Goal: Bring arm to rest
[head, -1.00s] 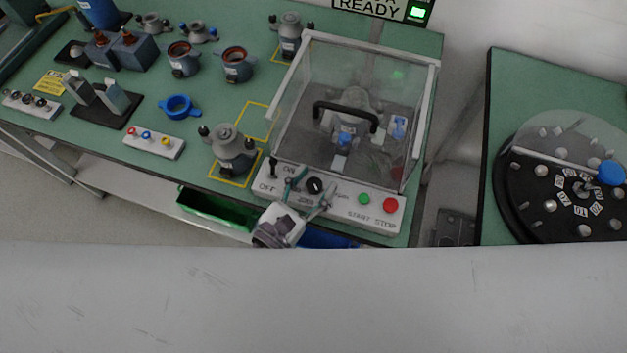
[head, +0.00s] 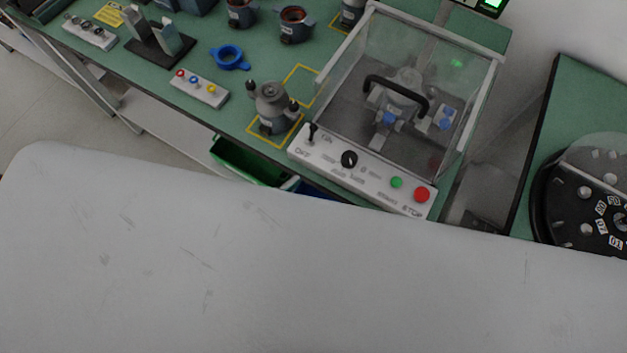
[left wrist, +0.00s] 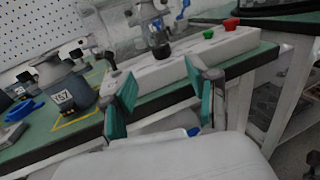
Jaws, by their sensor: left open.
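My left gripper (left wrist: 157,98) shows in the left wrist view, open and empty, its two teal-padded fingers apart in front of the bench edge. It is out of sight in the head view, where a large grey surface fills the lower part. My right gripper is in neither view. The test station's control panel (head: 365,174) carries a toggle switch, a black knob, a green button and a red button. It also shows beyond my left fingers in the left wrist view (left wrist: 190,62). The clear cover (head: 340,75) with its black handle is down over a grey stator.
A grey stator (head: 271,105) stands in a yellow square left of the panel. A blue ring (head: 229,58) and a small terminal block (head: 200,88) lie on the green bench. A green bin (head: 245,163) sits below the edge. A black dial table (head: 575,205) is at right.

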